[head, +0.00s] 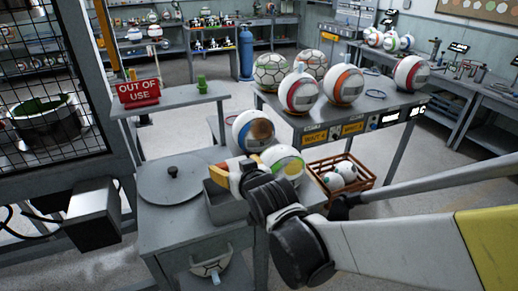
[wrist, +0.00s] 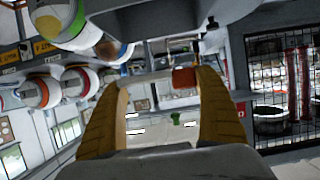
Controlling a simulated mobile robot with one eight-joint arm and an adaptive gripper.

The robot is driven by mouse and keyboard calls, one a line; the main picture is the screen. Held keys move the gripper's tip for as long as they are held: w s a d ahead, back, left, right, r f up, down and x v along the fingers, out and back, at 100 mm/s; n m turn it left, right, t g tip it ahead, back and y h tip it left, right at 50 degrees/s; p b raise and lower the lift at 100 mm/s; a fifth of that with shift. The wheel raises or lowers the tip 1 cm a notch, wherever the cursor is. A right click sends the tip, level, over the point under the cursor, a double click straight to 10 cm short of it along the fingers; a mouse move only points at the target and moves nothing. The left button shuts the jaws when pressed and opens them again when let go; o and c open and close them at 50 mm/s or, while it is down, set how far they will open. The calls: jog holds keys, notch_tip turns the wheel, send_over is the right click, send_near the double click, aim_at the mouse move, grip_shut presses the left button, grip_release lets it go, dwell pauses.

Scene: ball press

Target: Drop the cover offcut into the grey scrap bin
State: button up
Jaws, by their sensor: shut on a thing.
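My gripper (head: 240,168) has orange-yellow fingers and is over the left part of the grey bench. In the wrist view my gripper (wrist: 158,82) has its fingers wide apart, with a thin pale strip with a red end, seemingly the cover offcut (wrist: 184,78), held between the tips. An open grey box, seemingly the grey scrap bin (head: 226,207), stands on the bench just below my gripper. The gripper and arm hide part of its rim and inside.
A round grey lid with a black knob (head: 170,186) lies left of the bin. A brown-patched ball (head: 252,130) and a green-yellow ball (head: 287,160) sit close behind my gripper. A red OUT OF USE sign (head: 138,92) stands on a shelf. A ball crate (head: 342,183) is at right.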

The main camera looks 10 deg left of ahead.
jog(key=shift+f+b, duration=0.4)
jog(key=shift+f, duration=0.45)
jog(key=o, duration=1)
jog(key=shift+c, duration=0.2)
jog(key=v, duration=1.2)
jog(key=shift+d, duration=0.1)
